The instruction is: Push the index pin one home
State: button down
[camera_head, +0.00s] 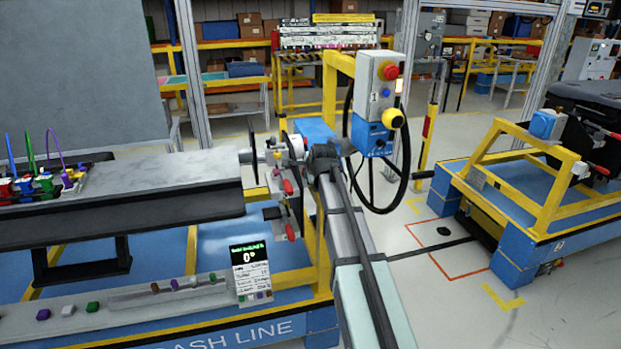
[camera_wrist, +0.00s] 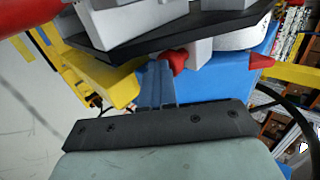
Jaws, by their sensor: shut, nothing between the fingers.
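The end fixture (camera_head: 280,170) of the dashboard module stands at the right end of the long grey beam (camera_head: 150,172). It carries a round plate, metal fittings and red-tipped handles (camera_head: 288,187). I cannot tell for certain which fitting is index pin one. My gripper (camera_wrist: 158,84) is shut and empty in the wrist view, with its fingers close under a dark plate and beside a small red part (camera_wrist: 178,61). Whether it touches either is unclear. In the head view my arm reaches up to the right side of the fixture, and the fingertips are hard to make out there.
A small display reading 0° (camera_head: 250,270) is at the front. Coloured connectors (camera_head: 40,185) sit on the beam's left. A second yellow-and-blue cart (camera_head: 540,190) is at right, across open floor.

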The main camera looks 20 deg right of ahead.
jog(key=shift+w, duration=0.2)
jog(key=s+f+v, duration=0.2)
jog(key=v, duration=1.1)
jog(key=shift+s, duration=0.1)
dwell(0.3)
